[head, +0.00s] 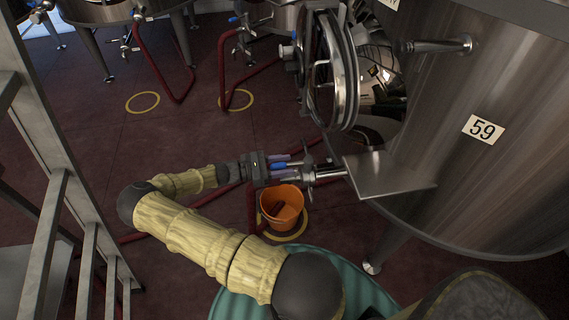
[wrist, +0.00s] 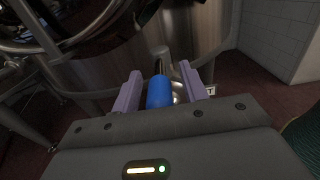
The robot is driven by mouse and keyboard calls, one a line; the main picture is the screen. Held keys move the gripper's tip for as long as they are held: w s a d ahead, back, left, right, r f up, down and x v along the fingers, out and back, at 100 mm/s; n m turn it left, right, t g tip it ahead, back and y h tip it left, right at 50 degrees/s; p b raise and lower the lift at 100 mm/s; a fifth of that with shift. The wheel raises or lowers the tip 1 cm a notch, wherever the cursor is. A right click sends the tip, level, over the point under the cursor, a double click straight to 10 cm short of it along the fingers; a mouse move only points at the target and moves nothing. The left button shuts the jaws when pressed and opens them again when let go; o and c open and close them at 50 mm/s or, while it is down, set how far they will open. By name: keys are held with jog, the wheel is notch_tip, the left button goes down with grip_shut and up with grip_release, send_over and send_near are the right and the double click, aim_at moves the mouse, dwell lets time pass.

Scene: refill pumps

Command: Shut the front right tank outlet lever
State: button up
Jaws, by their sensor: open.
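The front right tank (head: 455,155) is a large steel vessel labelled 59, at the right of the head view. Its outlet lever has a blue handle (head: 279,166) and sits on the outlet pipe (head: 328,174) low on the tank's side. In the wrist view the blue handle (wrist: 159,92) lies between the two purple fingers. My gripper (head: 290,168) is open around the handle, with a finger on each side; I cannot tell whether either finger touches it. The valve body behind the handle is partly hidden in the wrist view.
An orange bucket (head: 282,208) stands on the floor below the outlet. A steel plate (head: 387,174) juts out beside the pipe, under the open round hatch (head: 333,72). A ladder (head: 62,190) stands at the left. Red hoses (head: 152,68) lie on the floor.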

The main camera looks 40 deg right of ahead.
jog(key=shift+d, duration=0.1)
grip_shut()
